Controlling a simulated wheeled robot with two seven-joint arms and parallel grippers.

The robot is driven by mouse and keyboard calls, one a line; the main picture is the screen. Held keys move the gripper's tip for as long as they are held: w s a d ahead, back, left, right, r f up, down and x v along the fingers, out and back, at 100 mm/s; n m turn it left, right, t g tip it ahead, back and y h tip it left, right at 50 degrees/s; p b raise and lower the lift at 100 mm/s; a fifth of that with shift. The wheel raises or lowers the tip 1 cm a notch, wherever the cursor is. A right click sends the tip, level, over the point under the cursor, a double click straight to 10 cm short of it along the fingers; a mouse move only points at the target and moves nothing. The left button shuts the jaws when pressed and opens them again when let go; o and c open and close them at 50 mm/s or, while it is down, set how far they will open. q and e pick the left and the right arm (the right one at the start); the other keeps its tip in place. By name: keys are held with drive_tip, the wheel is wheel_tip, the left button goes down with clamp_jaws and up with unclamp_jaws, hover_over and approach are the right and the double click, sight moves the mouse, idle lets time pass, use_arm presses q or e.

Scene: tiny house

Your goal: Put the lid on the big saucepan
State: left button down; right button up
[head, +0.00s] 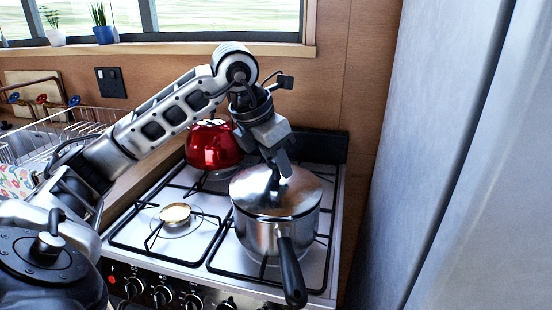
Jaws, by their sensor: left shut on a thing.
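The big saucepan (262,238) is steel with a black handle. It stands on the right side of the stove, its handle pointing to the front. The shiny lid (295,195) lies over the saucepan's mouth and looks about level. I cannot tell whether its rim rests fully on the pan. My left gripper (277,175) reaches down from above and is shut at the middle of the lid, where the knob is hidden by the fingers. My right gripper is not in view.
A red kettle (214,148) stands on the back left of the stove (150,225), close behind my left arm. The front left burner (175,214) is empty. A wire dish rack (92,118) is on the counter at left. A tall grey panel (450,150) stands at right.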

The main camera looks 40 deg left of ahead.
use_arm(q)
drive_tip(key=shift+r, duration=0.1)
idle(1.1)
drive_tip(key=shift+f, duration=0.2)
idle(0.3)
drive_tip(key=shift+w+f, duration=0.1)
drive_tip(key=shift+f, duration=0.25)
idle(0.6)
idle(0.3)
drive_tip(key=shift+c, duration=2.3)
unclamp_jaws()
